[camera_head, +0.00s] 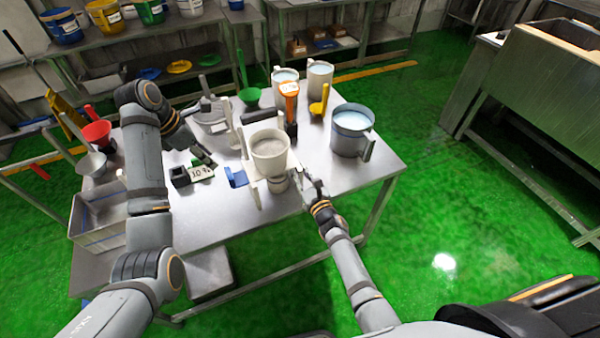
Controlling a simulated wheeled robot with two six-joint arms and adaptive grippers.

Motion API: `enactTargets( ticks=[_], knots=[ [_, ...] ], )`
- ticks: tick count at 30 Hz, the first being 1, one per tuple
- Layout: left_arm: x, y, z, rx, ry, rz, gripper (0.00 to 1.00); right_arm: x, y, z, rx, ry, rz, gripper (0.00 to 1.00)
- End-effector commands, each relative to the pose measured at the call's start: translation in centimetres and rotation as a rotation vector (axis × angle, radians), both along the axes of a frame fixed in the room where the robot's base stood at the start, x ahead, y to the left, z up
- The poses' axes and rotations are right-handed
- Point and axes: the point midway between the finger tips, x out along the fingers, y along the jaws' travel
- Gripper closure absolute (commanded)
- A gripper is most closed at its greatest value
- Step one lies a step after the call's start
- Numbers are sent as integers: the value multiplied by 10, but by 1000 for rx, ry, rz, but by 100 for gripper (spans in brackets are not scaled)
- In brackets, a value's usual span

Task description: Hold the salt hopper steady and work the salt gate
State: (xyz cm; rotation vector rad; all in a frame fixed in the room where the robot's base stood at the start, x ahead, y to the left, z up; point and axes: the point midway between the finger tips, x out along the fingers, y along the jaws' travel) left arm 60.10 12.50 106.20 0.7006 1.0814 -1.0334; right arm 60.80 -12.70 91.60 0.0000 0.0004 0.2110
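The salt hopper (269,157) is a white round tub with pale salt in it, upright on a white stand near the table's front edge. A blue piece (237,177), possibly the salt gate's handle, sticks out at the stand's left. A small cup (278,184) shows below the hopper. My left gripper (207,160) is left of the hopper and apart from it, above a small black scale (191,175); its finger opening is unclear. My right gripper (308,184) is close to the hopper stand's lower right side. Whether it touches or grips anything is too small to tell.
On the metal table (225,225) stand a large grey jug (352,132), two smaller jugs behind, an orange-handled tool (290,105), a green scoop (248,92) and a yellow scoop (319,106). A grey bin (100,218) is at the left. The front middle is clear.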

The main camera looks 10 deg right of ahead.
Motion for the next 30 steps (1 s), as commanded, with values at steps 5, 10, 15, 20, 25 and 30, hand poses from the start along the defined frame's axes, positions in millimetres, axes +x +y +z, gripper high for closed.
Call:
enactTargets(
  ticks=[5,10,15,20,25,30],
  knots=[
    [0,0,0,0,0,0,62,0,0,0,0,0,0,100],
    [0,0,0,0,0,0,62,0,0,0,0,0,0,100],
    [0,0,0,0,0,0,62,0,0,0,0,0,0,100],
    [0,0,-2,0,0,0,62,0,0,-2,0,0,0,100],
    [0,0,-6,0,0,0,62,-1,0,-5,1,2,0,100],
    [2,3,0,-11,-14,-60,47,-1,0,-6,0,4,0,100]
  ],
)
